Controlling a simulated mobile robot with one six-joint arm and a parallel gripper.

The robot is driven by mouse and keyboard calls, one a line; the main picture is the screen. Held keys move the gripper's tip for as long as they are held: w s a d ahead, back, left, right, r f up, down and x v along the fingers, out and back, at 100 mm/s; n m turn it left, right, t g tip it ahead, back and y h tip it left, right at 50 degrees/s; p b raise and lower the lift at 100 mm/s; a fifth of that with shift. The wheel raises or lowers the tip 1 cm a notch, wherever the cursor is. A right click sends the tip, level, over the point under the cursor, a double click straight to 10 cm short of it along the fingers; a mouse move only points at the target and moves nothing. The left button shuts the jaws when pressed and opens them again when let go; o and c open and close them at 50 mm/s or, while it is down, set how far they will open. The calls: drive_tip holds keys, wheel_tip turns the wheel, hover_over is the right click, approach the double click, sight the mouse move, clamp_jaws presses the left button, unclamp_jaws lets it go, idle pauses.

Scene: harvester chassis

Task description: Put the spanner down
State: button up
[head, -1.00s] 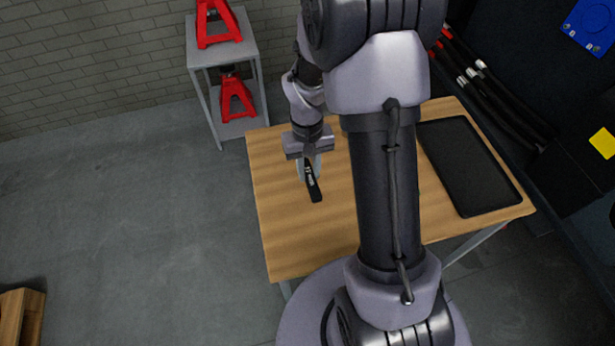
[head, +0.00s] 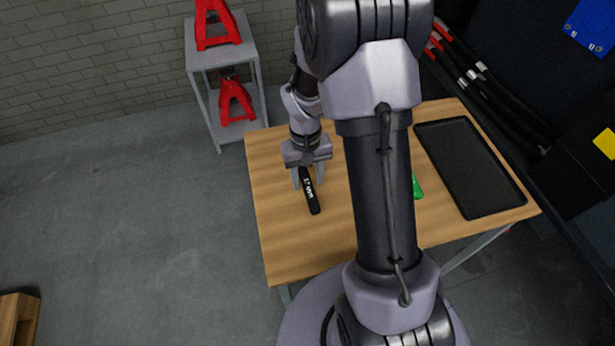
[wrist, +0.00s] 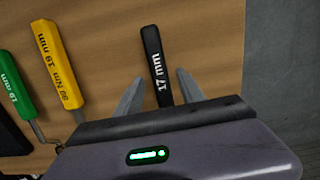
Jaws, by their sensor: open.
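The black spanner marked "17 mm" (head: 309,190) lies on the left part of the wooden table (head: 285,235). It also shows in the wrist view (wrist: 154,62), with its handle pointing away from my gripper. In the wrist view the two fingers of my gripper (wrist: 158,88) stand apart, one on each side of the spanner, with gaps between. The spanner's far end is hidden under the gripper body.
A yellow-handled tool (wrist: 58,62) and a green-handled tool marked "19 mm" (wrist: 18,95) lie left in the wrist view. A black tray (head: 470,167) lies on the table's right side. A grey shelf with red jack stands (head: 236,102) stands behind. The table's front left is clear.

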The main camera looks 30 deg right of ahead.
drive_tip(key=s+a+r+t+p, duration=0.1)
drive_tip(key=a+r+p, duration=0.15)
drive_tip(key=r, duration=0.85)
drive_tip(key=a+r+t+p, duration=0.1)
drive_tip(key=r+p, duration=0.2)
drive_tip(key=r, duration=0.7)
drive_tip(key=s+a+r+m+t+y, duration=0.1)
drive_tip(key=s+a+r+t, duration=0.1)
drive_tip(key=s+a+r, duration=0.2)
drive_tip(key=s+a+r+m+t, duration=0.1)
drive_tip(key=s+a+r+t, duration=0.2)
drive_tip(key=s+r, duration=0.3)
drive_tip(key=s+a, duration=0.1)
drive_tip(key=s, duration=0.3)
drive_tip(key=shift+a+r+y, duration=0.3)
drive_tip(key=shift+a+y, duration=0.05)
drive_tip(key=shift+y, duration=0.05)
drive_tip(key=shift+f, duration=0.1)
